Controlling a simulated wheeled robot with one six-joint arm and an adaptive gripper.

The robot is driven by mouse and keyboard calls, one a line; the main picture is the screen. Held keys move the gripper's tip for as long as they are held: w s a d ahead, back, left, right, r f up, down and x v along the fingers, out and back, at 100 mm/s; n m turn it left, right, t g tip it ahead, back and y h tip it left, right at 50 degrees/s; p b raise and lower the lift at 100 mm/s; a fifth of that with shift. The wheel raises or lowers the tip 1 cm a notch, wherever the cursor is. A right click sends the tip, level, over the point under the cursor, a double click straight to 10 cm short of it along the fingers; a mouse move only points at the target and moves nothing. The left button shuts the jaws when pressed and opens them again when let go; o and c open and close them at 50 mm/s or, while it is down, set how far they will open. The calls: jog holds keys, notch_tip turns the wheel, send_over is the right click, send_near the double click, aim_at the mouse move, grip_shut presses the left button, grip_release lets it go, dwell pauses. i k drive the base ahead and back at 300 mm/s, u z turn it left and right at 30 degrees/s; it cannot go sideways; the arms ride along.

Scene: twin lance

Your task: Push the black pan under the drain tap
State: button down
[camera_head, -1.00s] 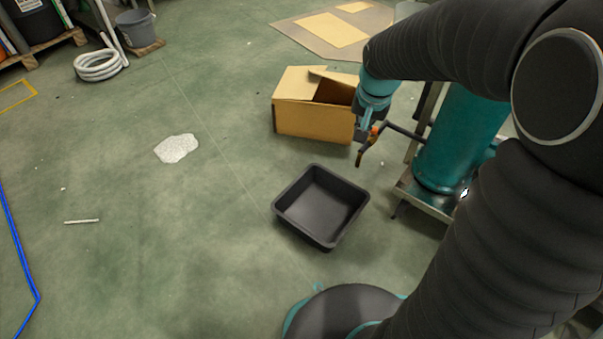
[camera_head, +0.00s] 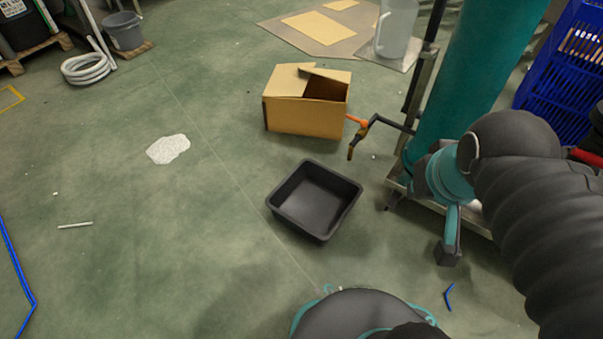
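The black pan (camera_head: 303,207), a square open tray, sits upright and empty on the green floor in the middle of the head view. The drain tap (camera_head: 357,140), brass with an orange handle, hangs from a dark pipe on the teal tank (camera_head: 468,75). In the picture it is above and a little right of the pan, beyond its far right edge. My gripper (camera_head: 449,256) points down to the right of the pan, apart from it, in front of the tank's stand. Its fingers are small and dark; whether they are open cannot be made out.
An open cardboard box (camera_head: 290,117) stands behind the pan, left of the tap. A blue crate (camera_head: 560,85) is at the right. A white spill (camera_head: 168,149) and a thin white stick (camera_head: 75,225) lie on the left floor. Floor left of the pan is mostly clear.

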aim_at(314, 200)
jog(key=z, duration=0.85)
jog(key=k, duration=1.15)
jog(key=z, duration=0.75)
jog(key=i, duration=0.95)
jog(key=u, duration=1.1)
jog(key=i, duration=1.1)
jog(key=u, duration=1.6)
jog(key=i, duration=0.25)
jog(key=u, duration=0.1)
